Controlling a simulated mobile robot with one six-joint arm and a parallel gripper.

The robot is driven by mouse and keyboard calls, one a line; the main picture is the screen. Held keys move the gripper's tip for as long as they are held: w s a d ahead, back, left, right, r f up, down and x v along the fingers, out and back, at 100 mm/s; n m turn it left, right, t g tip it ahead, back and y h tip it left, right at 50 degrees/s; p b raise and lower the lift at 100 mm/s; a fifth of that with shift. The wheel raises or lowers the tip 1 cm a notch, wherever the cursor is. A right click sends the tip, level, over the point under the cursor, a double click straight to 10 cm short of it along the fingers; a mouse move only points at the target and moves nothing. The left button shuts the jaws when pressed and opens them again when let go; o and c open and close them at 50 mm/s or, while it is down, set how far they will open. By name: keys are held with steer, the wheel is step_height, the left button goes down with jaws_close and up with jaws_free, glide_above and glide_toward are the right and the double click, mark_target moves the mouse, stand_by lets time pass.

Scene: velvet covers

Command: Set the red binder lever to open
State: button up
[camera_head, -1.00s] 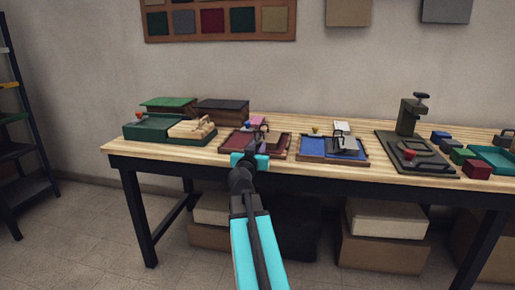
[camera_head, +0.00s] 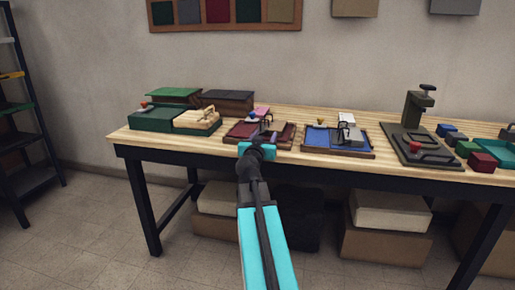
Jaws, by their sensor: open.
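The red binder (camera_head: 243,131) lies on the wooden table, a dark red open tray-like piece left of the blue one. A small blue knob (camera_head: 252,115) and a pink block show at its back edge. My gripper (camera_head: 266,132) is open and reaches over the red binder from the front, with its dark fingers in front of the binder's middle. The fingers hide part of the binder and its metal parts. I cannot make out the lever's position or whether the fingers touch it.
A blue binder (camera_head: 314,138) with a grey block stands close on the right. A green box (camera_head: 155,120) with a wooden clamp piece is on the left. A dark press (camera_head: 413,120) and several coloured blocks stand further right. Boxes sit under the table (camera_head: 130,137).

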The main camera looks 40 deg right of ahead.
steer(key=shift+s+a+f, duration=0.1)
steer(key=shift+s+f, duration=0.05)
steer(key=shift+f, duration=0.15)
steer(key=b+v, duration=0.2)
steer(key=v, duration=0.2)
steer(key=shift+s+a+b, duration=0.1)
steer(key=shift+a+b, duration=0.2)
steer(key=shift+a, duration=0.1)
steer(key=shift+b+v, duration=0.95)
steer(key=shift+b, duration=1.5)
steer(key=shift+b+v, duration=1.55)
steer(key=shift+b, duration=1.45)
steer(key=b+v, duration=0.5)
steer(key=b, duration=0.2)
steer(key=shift+a+r, duration=0.15)
steer(key=shift+a, duration=0.05)
steer(key=shift+s+a, duration=0.1)
